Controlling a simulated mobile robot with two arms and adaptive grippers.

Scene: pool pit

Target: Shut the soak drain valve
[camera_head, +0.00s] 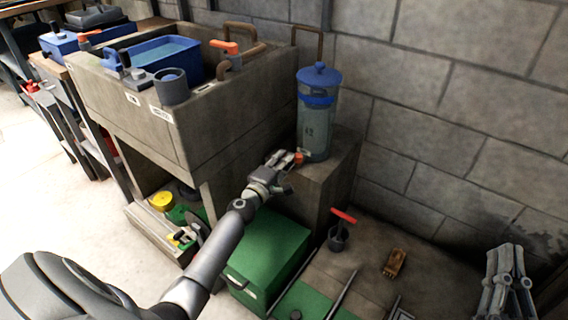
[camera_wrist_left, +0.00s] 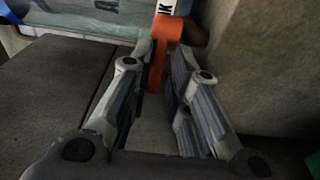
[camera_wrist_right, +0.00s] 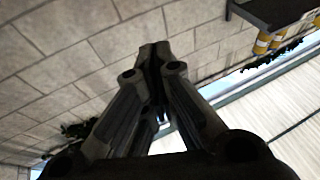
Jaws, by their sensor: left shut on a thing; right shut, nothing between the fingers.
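My left gripper (camera_head: 292,157) is shut on an orange valve handle (camera_head: 300,158) at the foot of the clear blue-lidded canister (camera_head: 316,130). In the left wrist view the orange handle (camera_wrist_left: 156,65) stands between the fingertips (camera_wrist_left: 160,62). A white tag (camera_wrist_left: 166,6) with dark letters, partly cut off, shows above it. A dark brownish fitting is just right of the handle. A second orange handle (camera_head: 224,47) sits on a brown pipe at the stone sink. My right gripper (camera_head: 508,262) is shut and empty at the lower right, also seen in its wrist view (camera_wrist_right: 155,60).
The stone sink (camera_head: 215,118) holds a blue basin (camera_head: 172,57) of water. A green box (camera_head: 268,258) is below my left arm. A block wall is behind.

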